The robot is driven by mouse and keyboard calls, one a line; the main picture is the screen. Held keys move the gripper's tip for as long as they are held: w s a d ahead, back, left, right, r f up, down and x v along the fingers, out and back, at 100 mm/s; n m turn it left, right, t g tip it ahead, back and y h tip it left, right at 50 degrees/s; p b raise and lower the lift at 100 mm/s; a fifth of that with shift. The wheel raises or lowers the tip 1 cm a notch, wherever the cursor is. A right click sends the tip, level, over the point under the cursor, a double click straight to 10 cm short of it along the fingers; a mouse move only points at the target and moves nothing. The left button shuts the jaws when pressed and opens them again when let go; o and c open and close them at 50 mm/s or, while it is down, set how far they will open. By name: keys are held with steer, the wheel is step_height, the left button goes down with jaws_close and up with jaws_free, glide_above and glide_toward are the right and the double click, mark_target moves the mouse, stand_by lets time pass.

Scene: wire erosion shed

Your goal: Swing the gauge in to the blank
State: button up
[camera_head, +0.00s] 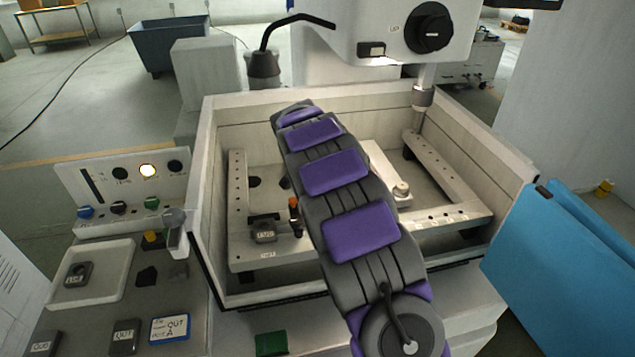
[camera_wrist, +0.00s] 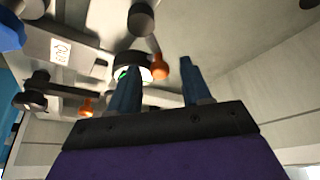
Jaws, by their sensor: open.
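In the wrist view my gripper (camera_wrist: 157,66) is open, its two blue-grey fingers apart. An orange-tipped dark lever (camera_wrist: 160,68) shows between the fingertips; I cannot tell whether it touches them. A round pale part with a green mark (camera_wrist: 130,73), possibly the gauge dial, is partly behind the left finger. A second orange knob (camera_wrist: 87,107) is at lower left. In the head view an orange-topped post (camera_head: 294,205) stands beside a labelled dark block (camera_head: 265,237) on the frame; I cannot tell if this is the blank. My arm hides my gripper there.
The pale tank (camera_head: 225,130) has raised walls around a metal frame (camera_head: 238,195). The machine head (camera_head: 400,35) hangs above its back. A control panel (camera_head: 125,185) and a white tray (camera_head: 120,255) are at left. A blue panel (camera_head: 560,260) stands at right.

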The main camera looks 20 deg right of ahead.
steer(key=p+v, duration=0.3)
steer(key=v, duration=1.4)
steer(key=shift+a+r, duration=0.1)
steer(key=s+a+n+g+y, duration=0.15)
steer(key=s+n, duration=0.25)
steer(key=s, duration=1.7)
steer(key=s+a+f+n+g, duration=0.1)
steer(key=s+a+f+n, duration=0.1)
steer(key=s, duration=0.6)
steer(key=s+a+f+n+g+y, duration=0.1)
steer(key=s+f+n, duration=0.1)
steer(key=s, duration=0.7)
steer(key=s+a+f+n+g+y, duration=0.1)
steer(key=s+a+f+n, duration=0.1)
steer(key=s, duration=0.6)
steer(key=shift+s+a+f+n, duration=0.3)
steer(key=shift+s+a+n, duration=0.05)
steer(key=shift+n, duration=0.05)
